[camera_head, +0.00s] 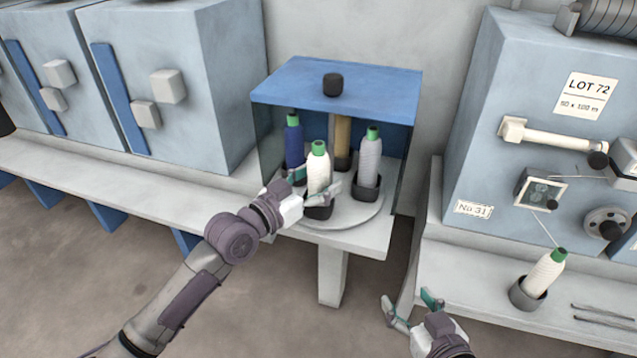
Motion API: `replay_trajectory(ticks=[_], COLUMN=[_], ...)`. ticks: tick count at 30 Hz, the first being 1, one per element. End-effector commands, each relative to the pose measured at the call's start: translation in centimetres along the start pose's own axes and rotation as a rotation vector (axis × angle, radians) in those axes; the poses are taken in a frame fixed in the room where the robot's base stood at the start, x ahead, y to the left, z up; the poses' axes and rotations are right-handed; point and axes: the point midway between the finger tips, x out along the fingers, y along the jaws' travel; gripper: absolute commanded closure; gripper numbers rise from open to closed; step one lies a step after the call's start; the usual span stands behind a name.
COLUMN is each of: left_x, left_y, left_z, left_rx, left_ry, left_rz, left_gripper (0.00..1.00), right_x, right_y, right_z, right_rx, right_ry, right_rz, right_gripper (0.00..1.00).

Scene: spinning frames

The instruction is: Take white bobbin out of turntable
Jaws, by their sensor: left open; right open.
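The turntable (345,218) is a round pale disc under a blue-topped case with an open front. The white bobbin (318,168), with a green tip, stands upright in a dark cup at the disc's front. A dark blue bobbin (293,143) stands behind it to the left, and a grey bobbin (369,160) in a dark cup to the right. My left gripper (315,183) is open at the white bobbin, with fingers on either side of it; contact is unclear. My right gripper (412,308) is open and empty, low in front of the right-hand machine.
Another white bobbin (544,272) leans in a dark cup (527,294) on the right machine's ledge, near two thin dark rods (602,315). The case's blue roof (338,86) overhangs the bobbins. Blue-grey cabinets stand left.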

Motion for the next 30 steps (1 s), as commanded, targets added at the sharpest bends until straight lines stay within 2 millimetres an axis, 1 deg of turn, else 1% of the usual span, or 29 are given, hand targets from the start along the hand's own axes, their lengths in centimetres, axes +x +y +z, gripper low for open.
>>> replay_trajectory(ticks=[3,8,15,16,26,28,30], left_x=[0.0,-0.1,-0.1,-0.1,-0.1,-0.1,-0.1], left_y=[0.0,0.0,0.0,0.0,0.0,0.0,0.0], left_z=[0.0,0.0,0.0,-0.1,-0.3,-0.6,-1.1], left_rx=[0.0,0.0,0.0,0.0,0.0,0.001,0.001], left_ry=[0.0,0.0,0.0,0.001,0.002,0.002,0.003], left_rz=[0.0,0.0,0.0,0.0,0.0,0.0,0.0], left_gripper=[0.26,0.53,0.93,0.95,0.95,0.95,0.95], right_x=[0.0,0.0,0.0,0.0,-0.1,-0.2,-0.5], right_y=[0.0,0.0,0.0,0.0,0.0,0.1,0.3], right_z=[0.0,0.0,0.0,0.0,0.2,0.6,1.4], right_rx=[0.0,0.0,0.0,0.0,0.0,0.0,0.0], right_ry=[-0.001,-0.002,-0.003,-0.003,-0.015,-0.039,-0.087], right_rz=[0.0,0.0,0.0,0.0,0.0,0.002,0.007], right_gripper=[0.34,0.34,0.34,0.34,0.34,0.34,0.34])
